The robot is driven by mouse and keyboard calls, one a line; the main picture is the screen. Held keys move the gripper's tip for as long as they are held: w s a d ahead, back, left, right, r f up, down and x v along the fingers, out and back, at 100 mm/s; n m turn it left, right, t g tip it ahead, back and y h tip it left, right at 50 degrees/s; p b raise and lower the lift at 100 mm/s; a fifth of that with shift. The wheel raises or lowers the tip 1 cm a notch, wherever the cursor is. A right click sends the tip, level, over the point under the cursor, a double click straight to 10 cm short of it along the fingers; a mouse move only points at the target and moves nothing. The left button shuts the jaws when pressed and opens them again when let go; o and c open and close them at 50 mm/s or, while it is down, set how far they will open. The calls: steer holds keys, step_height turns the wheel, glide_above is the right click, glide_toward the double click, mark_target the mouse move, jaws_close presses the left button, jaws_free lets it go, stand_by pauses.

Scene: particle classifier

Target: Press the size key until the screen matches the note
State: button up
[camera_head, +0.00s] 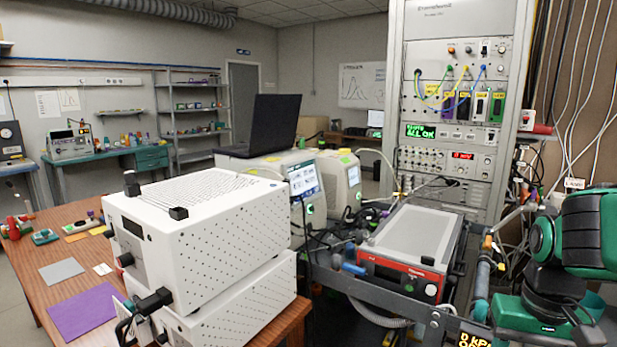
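A white instrument (303,180) with a lit bluish screen stands behind the large perforated white box; its screen text is too small to read, and I cannot make out a size key. Green and black arm parts, apparently mine, show at the right edge. I cannot see my gripper's fingers.
The wooden table (35,285) also bears a grey sheet (62,271) and a purple sheet (83,311). A red-fronted instrument (405,275) sits on a metal frame at right. A tall rack (450,135) with lit displays stands behind, with cables and hoses around it.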

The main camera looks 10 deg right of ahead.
jaws_close()
stand_by(1.4)
